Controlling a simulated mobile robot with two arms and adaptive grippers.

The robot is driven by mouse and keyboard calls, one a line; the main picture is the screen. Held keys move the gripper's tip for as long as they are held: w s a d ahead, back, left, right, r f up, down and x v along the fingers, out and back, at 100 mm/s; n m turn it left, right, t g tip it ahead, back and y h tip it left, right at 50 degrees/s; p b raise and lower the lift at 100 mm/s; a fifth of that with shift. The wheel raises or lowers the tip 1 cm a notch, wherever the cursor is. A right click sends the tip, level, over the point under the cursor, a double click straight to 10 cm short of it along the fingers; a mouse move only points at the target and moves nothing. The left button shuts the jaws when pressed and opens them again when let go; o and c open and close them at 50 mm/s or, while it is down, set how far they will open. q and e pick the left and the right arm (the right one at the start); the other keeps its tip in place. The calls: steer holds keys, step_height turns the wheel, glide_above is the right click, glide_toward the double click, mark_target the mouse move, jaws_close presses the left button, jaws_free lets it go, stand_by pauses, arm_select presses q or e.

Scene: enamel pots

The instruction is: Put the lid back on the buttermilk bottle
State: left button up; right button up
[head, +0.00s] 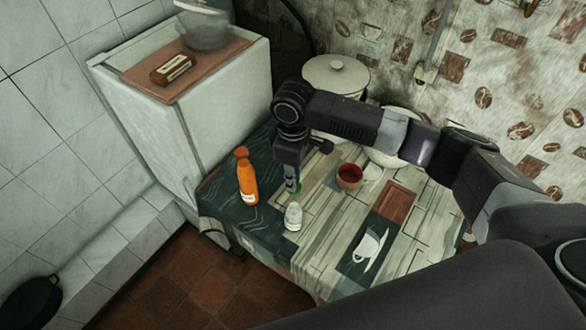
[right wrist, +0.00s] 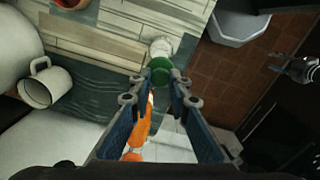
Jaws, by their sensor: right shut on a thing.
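The buttermilk bottle (head: 293,217) is a small white bottle standing upright near the table's front edge, with its pale top showing in the right wrist view (right wrist: 160,47). My right gripper (head: 292,184) points down just behind and above it in the head view. It is shut on a round green lid (right wrist: 160,70), held between the fingertips. In the right wrist view the lid appears right beside the bottle and partly overlaps it; I cannot tell whether they touch.
An orange bottle (head: 246,177) stands to the left of the white bottle. A red-brown cup (head: 349,177) and a large lidded pot (head: 336,76) are farther back. A white mug (right wrist: 44,83) shows in the right wrist view. The tabletop right of the bottle is clear.

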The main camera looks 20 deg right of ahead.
steer(key=shift+f+b, duration=0.8)
steer(key=shift+b, duration=0.15)
step_height(320, 180, down, 3)
steer(key=b, duration=0.3)
steer(key=shift+r, duration=0.2)
steer(key=shift+f+b, duration=0.4)
steer(key=shift+f, duration=0.7)
steer(key=shift+p, duration=1.05)
steer(key=shift+f+p, duration=0.15)
steer(key=shift+p, duration=0.7)
stand_by(0.7)
stand_by(0.3)
steer(key=o, duration=1.3)
